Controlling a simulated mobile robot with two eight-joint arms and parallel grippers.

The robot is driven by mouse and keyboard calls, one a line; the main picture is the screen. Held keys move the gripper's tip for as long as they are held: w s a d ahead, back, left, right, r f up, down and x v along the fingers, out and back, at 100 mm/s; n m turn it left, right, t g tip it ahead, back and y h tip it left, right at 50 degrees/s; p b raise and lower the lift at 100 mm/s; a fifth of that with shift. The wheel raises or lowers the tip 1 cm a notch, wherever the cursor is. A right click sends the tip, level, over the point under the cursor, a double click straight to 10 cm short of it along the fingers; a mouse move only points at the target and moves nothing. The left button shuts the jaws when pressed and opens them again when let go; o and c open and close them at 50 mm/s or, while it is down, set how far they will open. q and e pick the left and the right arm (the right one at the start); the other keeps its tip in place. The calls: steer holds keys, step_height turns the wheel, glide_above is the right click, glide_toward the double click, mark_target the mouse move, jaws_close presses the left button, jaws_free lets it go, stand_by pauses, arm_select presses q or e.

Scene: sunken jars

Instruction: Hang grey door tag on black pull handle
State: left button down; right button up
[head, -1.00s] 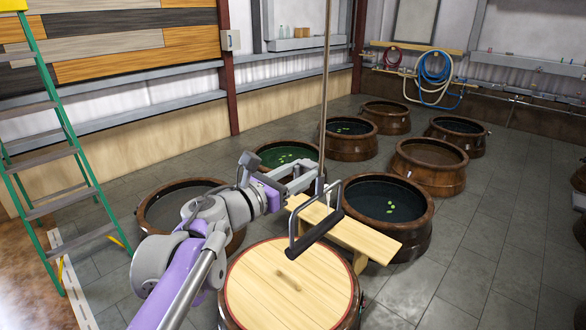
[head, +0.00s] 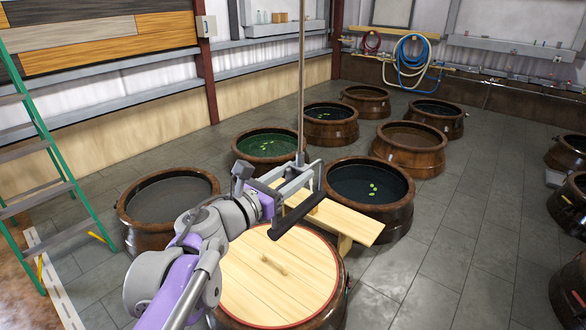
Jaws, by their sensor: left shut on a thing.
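My right gripper is not in view.
A thin upright rod (head: 301,80) stands right by the gripper. A wooden bench (head: 345,222) and a jar with a wooden lid (head: 270,285) are below. Several dark-water jars are sunk in the floor behind. A green ladder (head: 40,150) stands at the left. Grey floor (head: 470,250) at the right is clear.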

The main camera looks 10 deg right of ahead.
arm_select(q)
steer(key=shift+f, duration=0.15)
steer(key=shift+c, duration=1.3)
jaws_free()
